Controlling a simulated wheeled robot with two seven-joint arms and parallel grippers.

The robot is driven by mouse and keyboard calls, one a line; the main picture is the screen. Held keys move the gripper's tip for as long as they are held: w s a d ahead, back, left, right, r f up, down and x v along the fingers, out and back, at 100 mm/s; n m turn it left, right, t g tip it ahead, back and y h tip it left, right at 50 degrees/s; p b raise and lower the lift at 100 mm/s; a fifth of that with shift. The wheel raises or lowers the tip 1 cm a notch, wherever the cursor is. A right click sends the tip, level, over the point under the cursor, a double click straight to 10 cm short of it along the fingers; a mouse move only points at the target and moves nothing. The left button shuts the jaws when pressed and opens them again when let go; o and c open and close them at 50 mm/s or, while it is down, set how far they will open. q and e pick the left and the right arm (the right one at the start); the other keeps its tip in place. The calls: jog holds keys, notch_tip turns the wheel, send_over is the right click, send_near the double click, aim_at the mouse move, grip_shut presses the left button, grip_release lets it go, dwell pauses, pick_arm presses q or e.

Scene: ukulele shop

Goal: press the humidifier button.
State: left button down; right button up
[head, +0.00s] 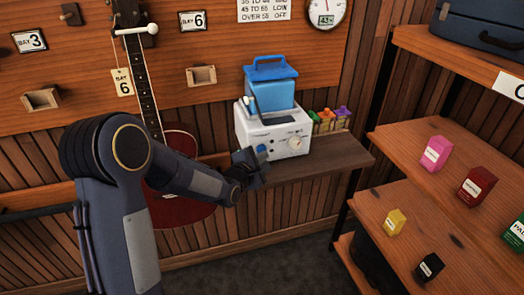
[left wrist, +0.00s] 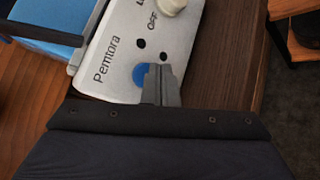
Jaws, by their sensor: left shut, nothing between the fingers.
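The humidifier (head: 280,138) is a white box with a blue tank (head: 270,90) and handle on top, standing on a wooden wall shelf. Its front has a blue round button (head: 261,149) at the lower left and a pale knob (head: 296,143) to the right. My left gripper (head: 256,163) is shut and empty just in front of the button. In the left wrist view its closed fingertips (left wrist: 160,70) overlap the right part of the blue button (left wrist: 140,75), beside the label "Pemtora". I cannot tell whether they touch it. My right gripper is not in view.
A red ukulele (head: 178,212) hangs behind my left arm. Wooden shelves at right hold several small boxes (head: 436,153). The shelf's front right part is clear.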

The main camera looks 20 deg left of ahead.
pick_arm(q)
jog(key=shift+w+a+b, duration=0.3)
jog(key=shift+w, duration=0.15)
dwell(0.5)
jog(key=shift+s+d, duration=0.1)
jog(key=shift+s, duration=0.05)
jog(key=shift+s+d+b, duration=0.45)
jog(key=shift+s+b, duration=0.05)
jog(key=shift+s, duration=0.15)
jog(key=shift+s+d, duration=0.3)
jog(key=shift+s, duration=0.1)
jog(key=s+d, duration=0.1)
jog(key=s+d+b, duration=0.1)
jog(key=s, duration=0.2)
jog(key=shift+s+d+b, duration=0.1)
jog(key=shift+d+b, duration=0.25)
jog(key=shift+d, duration=0.05)
